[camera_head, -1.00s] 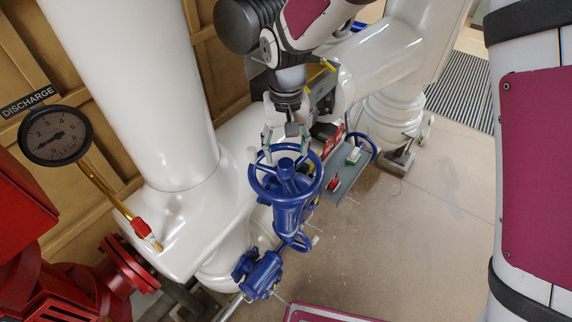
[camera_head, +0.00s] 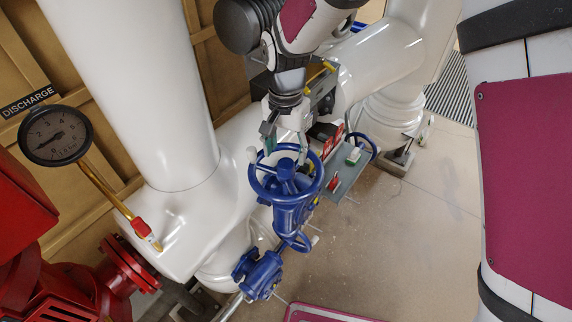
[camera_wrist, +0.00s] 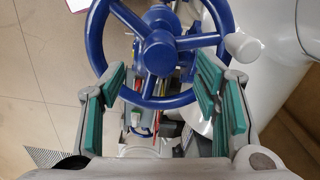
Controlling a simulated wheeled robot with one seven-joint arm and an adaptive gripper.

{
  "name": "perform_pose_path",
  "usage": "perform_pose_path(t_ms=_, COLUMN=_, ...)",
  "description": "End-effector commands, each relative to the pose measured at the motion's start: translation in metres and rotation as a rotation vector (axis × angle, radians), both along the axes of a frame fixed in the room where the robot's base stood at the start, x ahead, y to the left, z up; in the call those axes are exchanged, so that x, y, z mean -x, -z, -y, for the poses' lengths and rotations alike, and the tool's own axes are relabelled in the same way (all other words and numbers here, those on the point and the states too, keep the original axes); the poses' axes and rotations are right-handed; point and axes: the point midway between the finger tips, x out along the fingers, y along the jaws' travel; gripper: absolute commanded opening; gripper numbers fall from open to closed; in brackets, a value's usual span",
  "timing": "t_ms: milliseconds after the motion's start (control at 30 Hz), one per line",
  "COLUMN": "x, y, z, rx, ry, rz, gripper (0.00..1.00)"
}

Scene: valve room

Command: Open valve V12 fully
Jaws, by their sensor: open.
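A blue handwheel (camera_head: 262,182) with spokes and a central hub sits on a blue valve body (camera_head: 290,217). No V12 tag is readable, so I cannot confirm its number. A pale knob (camera_head: 252,155) stands on its rim. The wheel also shows in the wrist view (camera_wrist: 97,38), with the knob (camera_wrist: 242,46) at right, outside the fingers. My gripper (camera_head: 282,143) is open at the wheel's far side. In the wrist view my gripper (camera_wrist: 163,82) has green-padded fingers left and right of the wheel's near part. I cannot tell whether they touch the rim.
A grey panel (camera_head: 342,178) with red and green fittings stands right of the wheel, beside another blue handwheel (camera_head: 372,149). A large white pipe (camera_head: 140,90) rises at left, near a DISCHARGE gauge (camera_head: 56,136) and red machinery (camera_head: 75,285). Floor (camera_head: 400,240) at right is clear.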

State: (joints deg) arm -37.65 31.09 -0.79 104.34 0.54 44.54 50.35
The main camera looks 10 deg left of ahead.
Motion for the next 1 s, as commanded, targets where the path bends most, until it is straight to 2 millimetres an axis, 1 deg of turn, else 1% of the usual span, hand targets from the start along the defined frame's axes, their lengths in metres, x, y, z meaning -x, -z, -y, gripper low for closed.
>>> perform_pose_path(t_ms=100, x=0.0, y=0.01, z=0.0, rx=0.001, ry=-0.001, rz=-0.002, gripper=0.57)
perform_pose_path(t_ms=700, x=0.001, y=0.053, z=0.0, rx=0.002, ry=-0.002, rz=-0.003, gripper=0.57)
perform_pose_path(t_ms=833, x=0.0, y=0.059, z=0.0, rx=0.001, ry=-0.002, rz=-0.002, gripper=0.57)
perform_pose_path(t_ms=1000, x=0.001, y=0.061, z=0.002, rx=0.004, ry=-0.001, rz=-0.004, gripper=0.57)
